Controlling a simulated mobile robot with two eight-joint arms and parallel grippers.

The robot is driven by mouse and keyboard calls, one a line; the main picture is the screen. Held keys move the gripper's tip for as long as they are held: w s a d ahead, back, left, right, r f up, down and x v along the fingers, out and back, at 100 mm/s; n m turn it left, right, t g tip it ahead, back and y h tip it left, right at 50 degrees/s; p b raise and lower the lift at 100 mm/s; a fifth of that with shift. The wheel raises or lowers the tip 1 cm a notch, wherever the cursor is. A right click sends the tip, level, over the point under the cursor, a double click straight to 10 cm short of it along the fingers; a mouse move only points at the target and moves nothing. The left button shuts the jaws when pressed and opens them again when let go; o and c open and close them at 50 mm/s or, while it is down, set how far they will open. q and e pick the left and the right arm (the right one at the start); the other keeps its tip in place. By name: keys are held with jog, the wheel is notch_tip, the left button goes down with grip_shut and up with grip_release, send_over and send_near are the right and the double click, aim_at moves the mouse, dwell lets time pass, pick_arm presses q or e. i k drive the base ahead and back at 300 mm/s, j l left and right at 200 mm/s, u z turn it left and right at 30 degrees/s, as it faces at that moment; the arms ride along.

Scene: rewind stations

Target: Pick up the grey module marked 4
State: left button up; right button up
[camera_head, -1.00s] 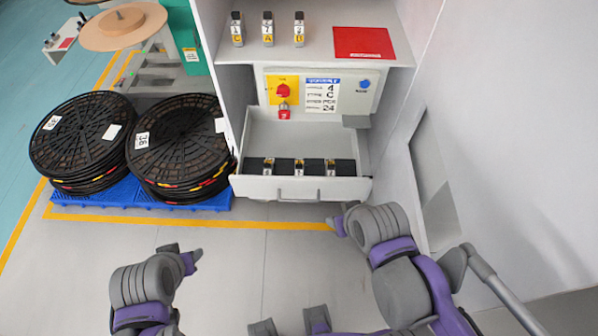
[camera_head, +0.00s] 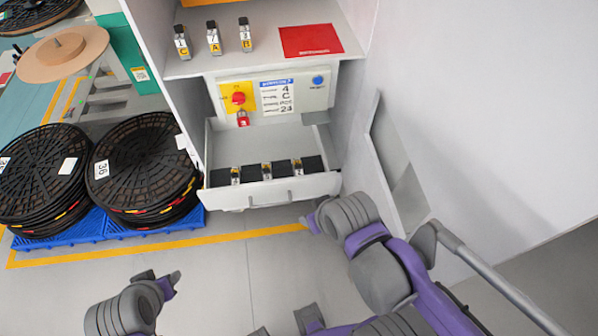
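Three small modules in grey-black slots sit in the open drawer (camera_head: 264,196): a left one (camera_head: 235,176), a middle one (camera_head: 266,171) and a right one (camera_head: 297,166). Their marks are too small to read, so I cannot tell which is marked 4. Three more modules stand on the shelf above, seemingly marked 1 C (camera_head: 182,42), 7 A (camera_head: 214,38) and 3 B (camera_head: 245,35). My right gripper (camera_head: 311,222) is just below the drawer's right front corner; its fingers are hard to make out. My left gripper (camera_head: 160,281) is low at left, fingers apart, empty, away from the modules.
A control panel (camera_head: 312,98) with a red switch and a label reading 4, C and 24 is above the drawer. A red mat (camera_head: 311,40) lies on the shelf. Black reels (camera_head: 143,172) stand on blue pallets at left. A white wall (camera_head: 480,110) closes off the right.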

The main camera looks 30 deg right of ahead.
aim_at(237, 178)
jog(key=z, duration=0.35)
jog(key=i+j+z, duration=0.25)
jog(key=j+z, duration=0.5)
jog(key=j, duration=0.15)
jog(key=i+j, duration=0.1)
jog(key=j, duration=0.5)
jog(key=i+j+z, duration=0.1)
jog(key=j, duration=0.55)
jog(key=i+j+z, duration=0.1)
jog(key=j, duration=0.5)
